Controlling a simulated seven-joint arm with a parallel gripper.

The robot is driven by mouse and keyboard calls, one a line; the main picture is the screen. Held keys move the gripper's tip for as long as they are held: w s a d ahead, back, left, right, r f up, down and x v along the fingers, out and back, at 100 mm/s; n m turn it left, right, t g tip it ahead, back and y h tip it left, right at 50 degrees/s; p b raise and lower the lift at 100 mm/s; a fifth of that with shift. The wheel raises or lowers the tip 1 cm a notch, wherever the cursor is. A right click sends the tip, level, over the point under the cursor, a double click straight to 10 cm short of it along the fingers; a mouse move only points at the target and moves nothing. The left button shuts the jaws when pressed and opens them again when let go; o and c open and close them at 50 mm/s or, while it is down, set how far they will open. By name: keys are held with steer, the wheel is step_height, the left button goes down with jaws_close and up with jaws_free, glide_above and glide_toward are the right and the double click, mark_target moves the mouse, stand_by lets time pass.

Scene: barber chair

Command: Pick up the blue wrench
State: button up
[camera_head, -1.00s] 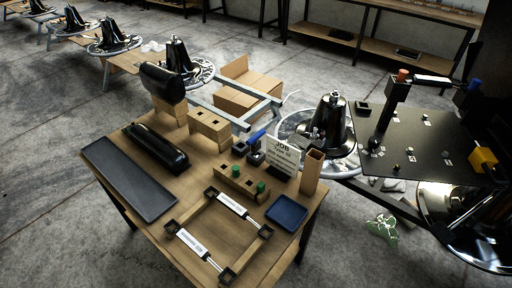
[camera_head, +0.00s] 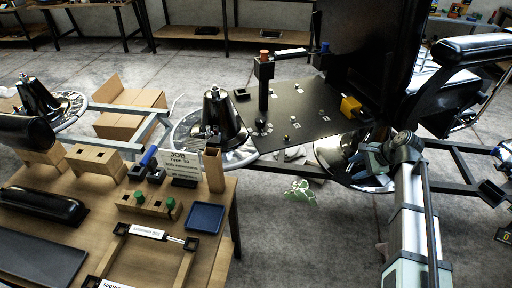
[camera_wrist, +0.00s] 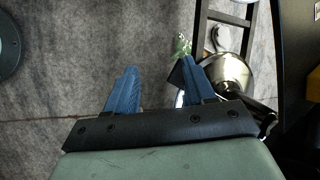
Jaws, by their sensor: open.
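A blue handle (camera_head: 149,156), perhaps the blue wrench, leans up out of a small dark holder on the wooden table. Its lower end is hidden, so I cannot tell its full shape. A smaller blue piece (camera_head: 325,47) sits at the back of the black panel. My gripper (camera_wrist: 160,84) shows in the wrist view with two blue fingers wide apart. Nothing is between them; they are over the grey floor, away from the table. My arm rises at the right of the head view, and I cannot make out its fingertips there.
The wooden table (camera_head: 212,258) carries a sign (camera_head: 184,164), wooden blocks (camera_head: 94,160), a blue tray (camera_head: 205,218) and a black roll (camera_head: 40,205). The black panel (camera_head: 290,118) and a chair base (camera_head: 216,125) stand behind. A green-white item (camera_head: 300,190) lies on the floor.

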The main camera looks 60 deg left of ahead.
steer(key=s+a+r+n, duration=0.1)
steer(key=s+a+r, duration=0.4)
steer(key=a+r, duration=0.55)
steer(key=s+a+n, duration=0.1)
steer(key=s+a, duration=0.2)
steer(key=a, duration=0.1)
steer(key=s+a+r+n, duration=0.1)
steer(key=s+a, duration=0.2)
steer(key=a, duration=0.2)
steer(key=s+a+n+g+h, duration=0.1)
steer(key=s+a, duration=0.2)
steer(key=a, duration=0.2)
steer(key=shift+r, duration=0.15)
steer(key=s+a+f+n+h, duration=0.1)
steer(key=s+a+n+h, duration=0.3)
steer(key=s+a, duration=1.25)
steer(key=n+t+h, duration=0.1)
steer(key=n+t, duration=0.1)
steer(key=n, duration=0.4)
glide_toward(148, 153)
step_height(148, 153, down, 13)
steer(key=shift+s+a+r, duration=0.1)
steer(key=shift+s+r, duration=0.1)
jaws_close()
